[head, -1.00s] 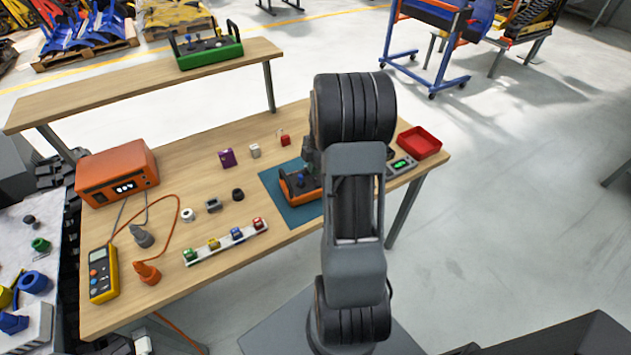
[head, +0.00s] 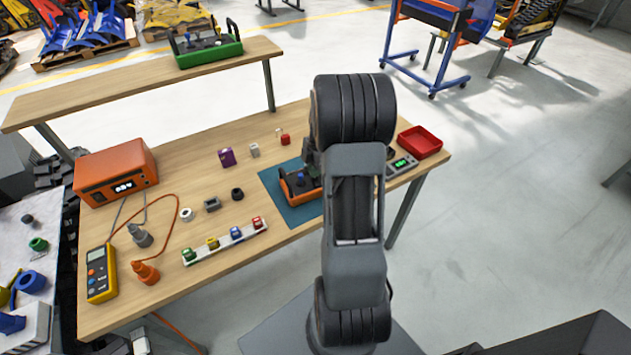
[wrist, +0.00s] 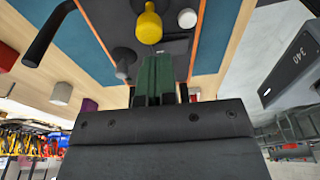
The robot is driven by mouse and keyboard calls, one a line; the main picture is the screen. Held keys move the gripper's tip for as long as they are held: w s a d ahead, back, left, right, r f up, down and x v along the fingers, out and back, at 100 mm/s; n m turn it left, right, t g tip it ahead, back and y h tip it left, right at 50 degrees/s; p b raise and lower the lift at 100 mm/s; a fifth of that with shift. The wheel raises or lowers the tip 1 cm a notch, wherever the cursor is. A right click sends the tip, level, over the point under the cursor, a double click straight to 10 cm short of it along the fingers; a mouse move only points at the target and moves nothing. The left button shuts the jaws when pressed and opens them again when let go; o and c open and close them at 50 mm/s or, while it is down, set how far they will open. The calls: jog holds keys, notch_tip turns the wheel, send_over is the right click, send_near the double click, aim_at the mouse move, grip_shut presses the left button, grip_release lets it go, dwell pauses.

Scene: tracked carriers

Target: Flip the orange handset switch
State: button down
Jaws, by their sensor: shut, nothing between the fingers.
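The orange handset (head: 290,192) lies on a blue mat (head: 303,215) on the wooden bench, partly hidden by my arm. In the wrist view its dark panel (wrist: 178,47) has orange edges, a yellow knob (wrist: 149,27), a white knob (wrist: 187,18), a grey stick (wrist: 122,68) and a black handle (wrist: 47,35). My gripper (wrist: 156,62) is shut and empty, with its fingertips close over the panel between the stick and the right edge. I cannot tell whether they touch it. No switch lever shows clearly; the fingers may hide it.
A red tray (head: 420,142) and a grey meter (head: 402,165) stand right of the handset. Small blocks, a rail of coloured pieces (head: 225,243), an orange supply unit (head: 116,172) and a yellow multimeter (head: 100,273) stand left. A green handset (head: 209,52) sits on the rear shelf.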

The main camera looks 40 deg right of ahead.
jog(key=shift+f+b, duration=0.55)
jog(key=shift+f, duration=0.2)
jog(key=shift+r, duration=0.15)
jog(key=shift+r+p, duration=2.25)
jog(key=shift+r, duration=1.2)
